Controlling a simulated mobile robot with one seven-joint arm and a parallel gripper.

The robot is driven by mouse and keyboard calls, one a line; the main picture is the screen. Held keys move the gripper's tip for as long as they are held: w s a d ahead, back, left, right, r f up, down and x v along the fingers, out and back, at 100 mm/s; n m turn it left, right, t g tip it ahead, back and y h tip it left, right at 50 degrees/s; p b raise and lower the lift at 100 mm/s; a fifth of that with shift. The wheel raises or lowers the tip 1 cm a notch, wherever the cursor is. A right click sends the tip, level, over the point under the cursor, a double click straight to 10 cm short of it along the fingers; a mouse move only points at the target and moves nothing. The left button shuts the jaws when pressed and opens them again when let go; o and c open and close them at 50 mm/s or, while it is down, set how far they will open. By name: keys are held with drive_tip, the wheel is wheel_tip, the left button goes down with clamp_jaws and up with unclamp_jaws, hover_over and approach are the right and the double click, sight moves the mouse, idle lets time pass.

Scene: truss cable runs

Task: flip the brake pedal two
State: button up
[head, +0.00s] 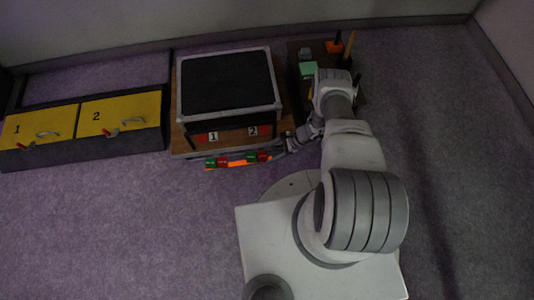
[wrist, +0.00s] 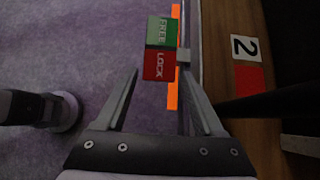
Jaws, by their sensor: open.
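Brake pedal two (head: 258,157) is a small red and green rocker at the front edge of the case's wooden base, below the number 2 label. In the wrist view the pedal (wrist: 160,48) shows a green FREE half, farther from my gripper, and a red LOCK half, nearer. My gripper (head: 277,155) is just right of the pedal. In the wrist view my gripper (wrist: 158,75) is open, with the red half seen between its fingertips. I cannot tell whether they touch it.
Another red and green pedal (head: 215,163) sits to the left, below label 1, with an orange strip (head: 237,163) between them. A dark-topped case (head: 228,82) stands behind. Yellow numbered panels (head: 119,115) with handles are at left. A board with blocks (head: 308,70) is behind my arm.

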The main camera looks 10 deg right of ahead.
drive_tip(key=p+v, duration=0.3)
drive_tip(key=v, duration=1.1)
drive_tip(key=shift+d+r, duration=0.25)
